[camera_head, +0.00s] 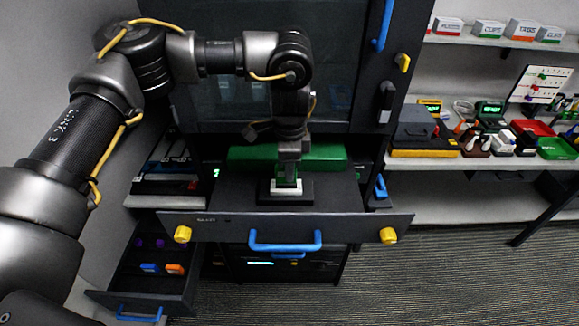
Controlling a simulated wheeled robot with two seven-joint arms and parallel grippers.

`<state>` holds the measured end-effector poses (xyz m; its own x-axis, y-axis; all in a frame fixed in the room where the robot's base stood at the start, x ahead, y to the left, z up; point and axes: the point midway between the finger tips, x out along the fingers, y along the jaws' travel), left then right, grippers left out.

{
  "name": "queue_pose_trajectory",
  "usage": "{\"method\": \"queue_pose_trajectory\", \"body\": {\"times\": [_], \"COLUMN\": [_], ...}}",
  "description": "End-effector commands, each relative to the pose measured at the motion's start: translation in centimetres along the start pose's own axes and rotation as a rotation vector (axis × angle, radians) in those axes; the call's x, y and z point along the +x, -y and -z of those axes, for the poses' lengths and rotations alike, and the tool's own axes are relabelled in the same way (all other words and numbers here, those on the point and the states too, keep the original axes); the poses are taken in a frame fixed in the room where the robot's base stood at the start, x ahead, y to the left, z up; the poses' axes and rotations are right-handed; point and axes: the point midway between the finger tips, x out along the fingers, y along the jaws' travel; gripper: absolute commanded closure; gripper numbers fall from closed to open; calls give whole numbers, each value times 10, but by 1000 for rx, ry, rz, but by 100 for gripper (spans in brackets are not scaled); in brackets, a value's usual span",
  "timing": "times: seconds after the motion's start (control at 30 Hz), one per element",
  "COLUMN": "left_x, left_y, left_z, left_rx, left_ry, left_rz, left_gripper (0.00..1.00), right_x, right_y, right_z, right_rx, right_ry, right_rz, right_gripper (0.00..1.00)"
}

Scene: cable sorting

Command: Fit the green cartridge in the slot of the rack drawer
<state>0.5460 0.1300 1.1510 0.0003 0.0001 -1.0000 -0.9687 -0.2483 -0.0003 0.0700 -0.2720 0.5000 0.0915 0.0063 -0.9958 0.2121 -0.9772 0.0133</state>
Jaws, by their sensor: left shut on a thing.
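The dark rack drawer (352,221) is pulled out at the centre, with a blue handle and a yellow knob at each end of its front. A raised dark block (306,198) sits in the drawer. My left gripper (288,178) points down over this block, shut on the small green cartridge (287,183). A pale piece shows at the cartridge's foot, against the block. The slot is hidden, and I cannot tell how deep the cartridge sits. My right gripper is not in view.
A long green box (325,157) lies behind the gripper. A lower drawer (138,282) stands open at left with small coloured parts. The dark cabinet door (345,65) rises behind. A shelf (450,162) at right holds tools and bins. Floor at right is clear.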

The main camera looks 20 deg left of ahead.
Motion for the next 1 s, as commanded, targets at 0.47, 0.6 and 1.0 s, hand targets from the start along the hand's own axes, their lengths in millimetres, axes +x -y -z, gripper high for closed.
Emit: {"method": "queue_pose_trajectory", "body": {"times": [0.47,0.6,1.0], "left_x": [9,10,10], "left_y": [0,0,0], "left_z": [0,0,0], "left_rx": [0,0,0], "left_ry": [0,0,0], "left_rz": [0,0,0], "left_gripper": [100,100,100], "right_x": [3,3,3], "right_y": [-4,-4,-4], "right_z": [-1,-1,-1], "right_rx": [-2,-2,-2], "right_ry": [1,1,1], "right_rz": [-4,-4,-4], "right_gripper": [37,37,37]}}
